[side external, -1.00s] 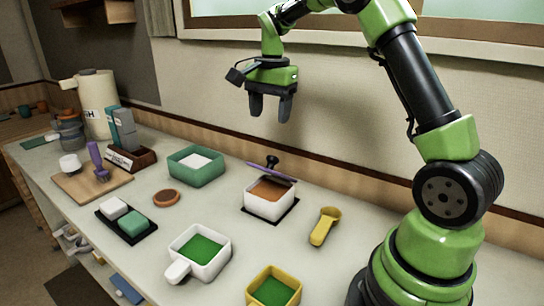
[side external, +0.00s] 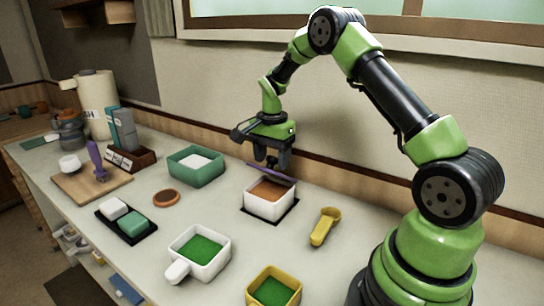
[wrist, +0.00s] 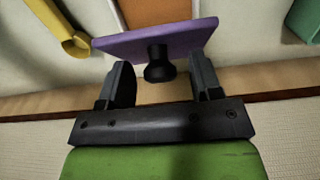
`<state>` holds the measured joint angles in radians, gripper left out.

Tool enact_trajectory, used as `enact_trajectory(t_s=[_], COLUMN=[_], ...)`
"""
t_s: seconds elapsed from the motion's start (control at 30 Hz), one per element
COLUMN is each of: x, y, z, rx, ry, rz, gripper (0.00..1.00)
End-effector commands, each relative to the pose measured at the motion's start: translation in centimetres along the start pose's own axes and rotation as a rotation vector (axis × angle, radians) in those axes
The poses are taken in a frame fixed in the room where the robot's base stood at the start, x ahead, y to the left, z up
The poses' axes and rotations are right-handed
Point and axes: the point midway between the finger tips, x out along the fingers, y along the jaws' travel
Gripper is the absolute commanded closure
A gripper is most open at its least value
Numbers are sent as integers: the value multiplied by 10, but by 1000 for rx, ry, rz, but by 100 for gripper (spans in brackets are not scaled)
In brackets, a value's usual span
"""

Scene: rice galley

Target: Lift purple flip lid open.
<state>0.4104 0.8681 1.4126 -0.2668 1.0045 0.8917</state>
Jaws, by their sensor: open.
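The purple flip lid (side external: 270,173) stands tilted partly up at the back edge of a white square container (side external: 268,205) with orange-brown contents. In the wrist view the lid (wrist: 150,40) shows its dark round knob (wrist: 159,66), which sits between the two fingers. My gripper (wrist: 158,82) is open, its fingers on either side of the knob with gaps showing. In the side view my gripper (side external: 271,161) is low over the lid, at its back side. The lid's hinge is not clear to see.
A yellow scoop (side external: 325,226) lies right of the container. A green tub (side external: 196,176) stands left, with a brown round lid (side external: 167,198) nearby. A white handled box (side external: 220,260) and a yellow box (side external: 292,291) stand in front. The wall is close behind.

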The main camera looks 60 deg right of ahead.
Motion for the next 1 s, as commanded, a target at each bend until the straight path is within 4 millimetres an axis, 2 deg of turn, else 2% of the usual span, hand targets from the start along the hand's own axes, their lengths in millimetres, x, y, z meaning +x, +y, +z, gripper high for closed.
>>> enact_trajectory(t_s=[0.2,0.43,0.67,1.0], x=[0,0,-1,-6], y=[0,0,0,0], z=[0,0,-7,-32], rx=[0,0,8,4], ry=[0,0,-56,-335], rz=[0,0,5,4], gripper=[44,95,95,95])
